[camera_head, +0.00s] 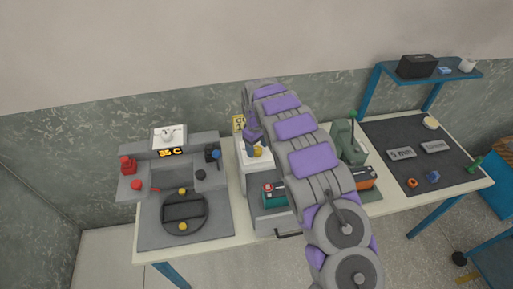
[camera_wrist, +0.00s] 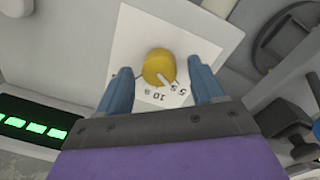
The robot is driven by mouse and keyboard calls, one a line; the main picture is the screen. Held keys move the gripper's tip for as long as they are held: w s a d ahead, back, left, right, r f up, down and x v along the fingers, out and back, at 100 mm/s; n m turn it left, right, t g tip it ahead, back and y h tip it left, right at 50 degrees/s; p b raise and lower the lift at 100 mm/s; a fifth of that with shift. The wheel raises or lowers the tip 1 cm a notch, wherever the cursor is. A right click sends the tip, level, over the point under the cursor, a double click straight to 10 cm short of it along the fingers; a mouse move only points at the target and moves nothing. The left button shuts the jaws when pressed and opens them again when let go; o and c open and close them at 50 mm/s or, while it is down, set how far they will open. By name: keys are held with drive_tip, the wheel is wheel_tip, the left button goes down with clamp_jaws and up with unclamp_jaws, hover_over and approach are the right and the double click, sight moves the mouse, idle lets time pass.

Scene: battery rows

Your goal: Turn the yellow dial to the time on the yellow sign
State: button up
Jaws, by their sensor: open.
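The yellow dial (camera_wrist: 157,66) sits on a white plate (camera_wrist: 185,30) in the wrist view, with "5 s" and "10 s" marks below it. A pale pointer on its lower right side points near the 5 s mark. My gripper (camera_wrist: 160,74) is open, with one blue finger on each side of the dial; I cannot tell whether either touches it. In the head view the dial (camera_head: 257,152) shows small under my gripper (camera_head: 254,147). The yellow sign (camera_head: 238,123) stands behind the dial's unit, partly hidden by my arm, its writing too small to read.
A grey station with a round black fixture (camera_head: 184,213) stands at left on the table. A teal and red block (camera_head: 275,194) lies in front of the dial's unit. A dark mat (camera_head: 400,130) with small parts lies at right. Green display bars (camera_wrist: 35,128) show in the wrist view.

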drive_tip(key=shift+f, duration=0.45)
drive_tip(key=c, duration=1.1)
